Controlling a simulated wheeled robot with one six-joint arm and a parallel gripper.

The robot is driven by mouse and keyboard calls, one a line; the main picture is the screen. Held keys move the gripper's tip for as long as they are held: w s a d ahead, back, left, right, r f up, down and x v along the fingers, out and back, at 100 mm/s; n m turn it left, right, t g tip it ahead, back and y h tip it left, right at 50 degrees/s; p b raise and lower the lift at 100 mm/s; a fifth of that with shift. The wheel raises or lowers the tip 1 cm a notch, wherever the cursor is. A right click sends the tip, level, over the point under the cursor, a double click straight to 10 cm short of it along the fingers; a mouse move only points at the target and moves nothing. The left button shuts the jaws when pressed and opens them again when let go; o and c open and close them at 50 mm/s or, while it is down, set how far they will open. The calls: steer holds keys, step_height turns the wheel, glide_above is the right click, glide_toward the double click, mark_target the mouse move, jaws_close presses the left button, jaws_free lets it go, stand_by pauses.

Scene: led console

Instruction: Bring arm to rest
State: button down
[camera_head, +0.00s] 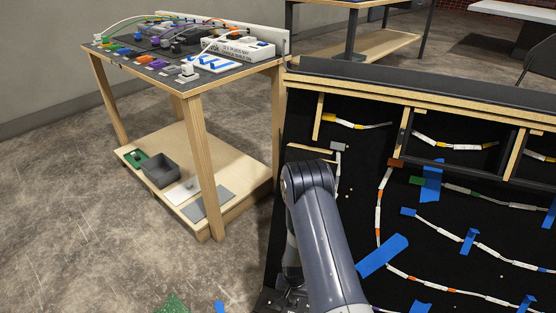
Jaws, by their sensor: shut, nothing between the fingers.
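My arm (325,240) rises from the bottom edge in the middle of the head view. It bends at a rounded grey joint (308,177), and a further link runs back down behind it on the left. Dark parts of the arm show low beside it near the bottom edge. My gripper's fingers cannot be made out; they are hidden or out of the picture. The arm stands in front of the left part of the black console panel (345,215). I cannot tell whether it touches the panel.
The panel carries white cable strings with coloured connectors and blue tape (382,255). A wooden cart (196,140) at left holds connectors and cables on top, and a grey bin (160,172) below. A green piece (172,304) lies on the floor. The floor at left is mostly clear.

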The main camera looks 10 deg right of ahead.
steer(key=b, duration=0.3)
glide_above(292, 310)
step_height(292, 310, down, 6)
steer(key=shift+w+d+f, duration=0.1)
steer(key=shift+f, duration=0.05)
steer(key=shift+r, duration=0.2)
